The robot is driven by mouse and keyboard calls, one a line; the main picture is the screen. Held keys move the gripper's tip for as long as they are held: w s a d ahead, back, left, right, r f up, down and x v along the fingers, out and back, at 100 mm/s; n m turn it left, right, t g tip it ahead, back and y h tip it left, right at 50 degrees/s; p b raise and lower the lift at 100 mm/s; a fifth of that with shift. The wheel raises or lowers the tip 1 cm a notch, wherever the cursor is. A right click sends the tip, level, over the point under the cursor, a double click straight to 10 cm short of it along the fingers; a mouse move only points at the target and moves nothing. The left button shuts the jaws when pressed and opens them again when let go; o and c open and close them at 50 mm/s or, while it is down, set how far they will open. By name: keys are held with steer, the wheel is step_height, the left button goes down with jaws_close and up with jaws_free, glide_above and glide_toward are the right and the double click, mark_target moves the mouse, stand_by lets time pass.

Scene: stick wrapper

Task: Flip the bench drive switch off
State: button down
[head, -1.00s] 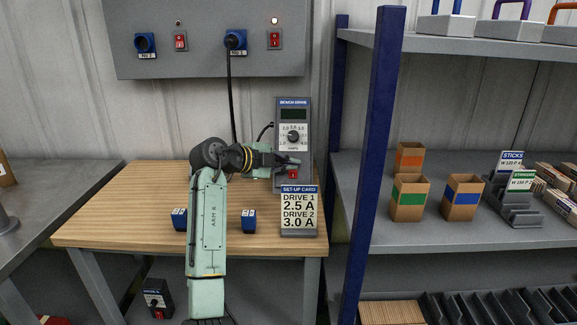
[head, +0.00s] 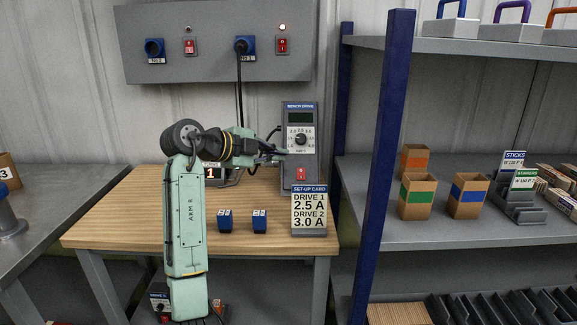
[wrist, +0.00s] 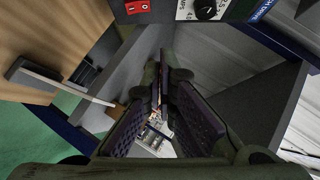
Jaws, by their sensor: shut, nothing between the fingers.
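The bench drive (head: 311,146) is a grey upright unit at the back right of the wooden bench. It has a dark display, a round dial (head: 300,138) and a red rocker switch (head: 300,174) low on its face. The switch (wrist: 136,7) also shows at the top edge of the wrist view, with the dial (wrist: 205,9) beside it. I cannot tell which way the rocker is tipped. My gripper (head: 283,153) is shut and empty, up and left of the switch in the head view. Its fingers (wrist: 160,82) point away from the switch in the wrist view.
A set-up card (head: 309,210) stands in front of the drive. Two blue blocks (head: 242,221) sit on the bench (head: 130,215). A blue rack post (head: 374,180) rises to the right. A wall panel (head: 210,70) with switches hangs above.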

steer(key=shift+v, duration=1.15)
steer(key=shift+w+r, duration=0.15)
